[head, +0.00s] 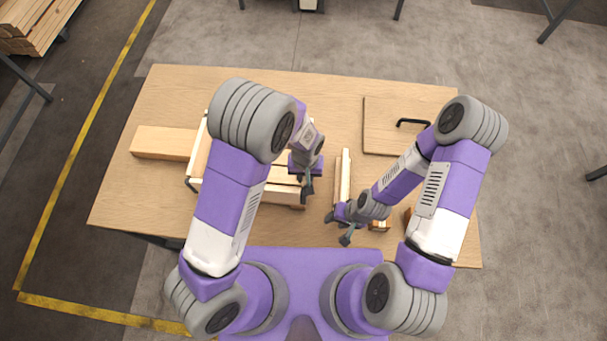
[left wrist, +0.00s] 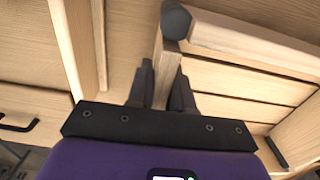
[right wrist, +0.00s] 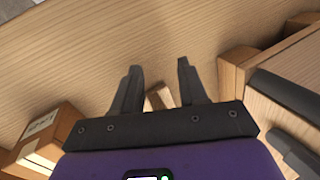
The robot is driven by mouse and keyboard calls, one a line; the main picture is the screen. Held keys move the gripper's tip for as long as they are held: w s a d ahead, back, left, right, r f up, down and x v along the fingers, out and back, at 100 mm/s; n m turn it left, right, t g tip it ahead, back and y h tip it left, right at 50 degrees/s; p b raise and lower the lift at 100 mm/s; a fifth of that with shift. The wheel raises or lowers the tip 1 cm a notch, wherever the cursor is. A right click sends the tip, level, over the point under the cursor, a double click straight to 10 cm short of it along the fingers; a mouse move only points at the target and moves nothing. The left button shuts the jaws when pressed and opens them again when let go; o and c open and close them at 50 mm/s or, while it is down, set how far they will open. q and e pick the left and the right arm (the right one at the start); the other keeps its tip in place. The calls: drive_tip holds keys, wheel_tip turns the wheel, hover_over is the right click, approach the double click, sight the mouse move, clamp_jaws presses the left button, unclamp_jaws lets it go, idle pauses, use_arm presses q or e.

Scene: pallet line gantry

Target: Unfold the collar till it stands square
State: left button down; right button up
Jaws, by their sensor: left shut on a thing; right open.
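The wooden collar (head: 248,194) is at the left-centre of the table around a slatted pallet (left wrist: 240,80), partly hidden by my left arm. My left gripper (head: 307,188) is at its right end. In the left wrist view, my left gripper (left wrist: 163,78) is shut on an upright collar board (left wrist: 169,72), below a dark round corner post (left wrist: 175,20). Another collar board (left wrist: 250,42) runs right from that post. My right gripper (head: 338,228) is open and empty, low near the table's front edge. I cannot tell whether the collar is square.
Narrow upright boards (head: 343,175) stand just right of the collar. A flat panel with a black handle (head: 385,138) lies at back right. A long timber block (head: 163,143) lies at left. A small labelled box (right wrist: 45,142) is beside my right gripper.

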use_arm(q)
drive_tip(key=shift+d, duration=0.15)
drive_tip(key=c, duration=1.1)
unclamp_jaws()
use_arm(e)
drive_tip(key=shift+d, duration=0.1)
use_arm(q)
drive_tip(key=shift+r, duration=0.1)
wheel_tip(320, 180, up, 8)
drive_tip(key=shift+f+p, duration=0.25)
drive_tip(key=shift+p, duration=0.5)
use_arm(e)
drive_tip(key=shift+r, duration=0.75)
